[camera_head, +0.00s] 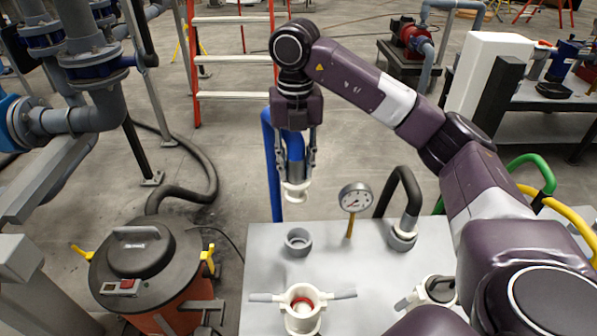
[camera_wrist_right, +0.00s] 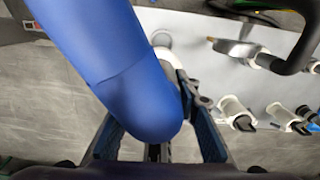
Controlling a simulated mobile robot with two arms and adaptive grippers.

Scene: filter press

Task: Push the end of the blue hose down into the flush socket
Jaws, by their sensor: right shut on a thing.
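My right gripper (camera_head: 297,165) is shut on the blue hose (camera_head: 293,145) near its end and holds it upright above the back edge of the grey table. A pale fitting (camera_head: 296,191) at the hose's end points down, in the air. The hose also fills much of the right wrist view (camera_wrist_right: 120,70), between the two fingers. A short grey open socket (camera_head: 298,241) stands on the table below the hose end, apart from it. A white socket with side levers and a red ring inside (camera_head: 303,300) stands nearer. I cannot tell which is the flush socket. My left gripper is out of view.
A pressure gauge (camera_head: 355,197) and a black hose in a grey socket (camera_head: 403,236) stand right of the open socket. Another levered fitting (camera_head: 438,290) is at the front right. An orange drum with a dark lid (camera_head: 147,262) stands left of the table.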

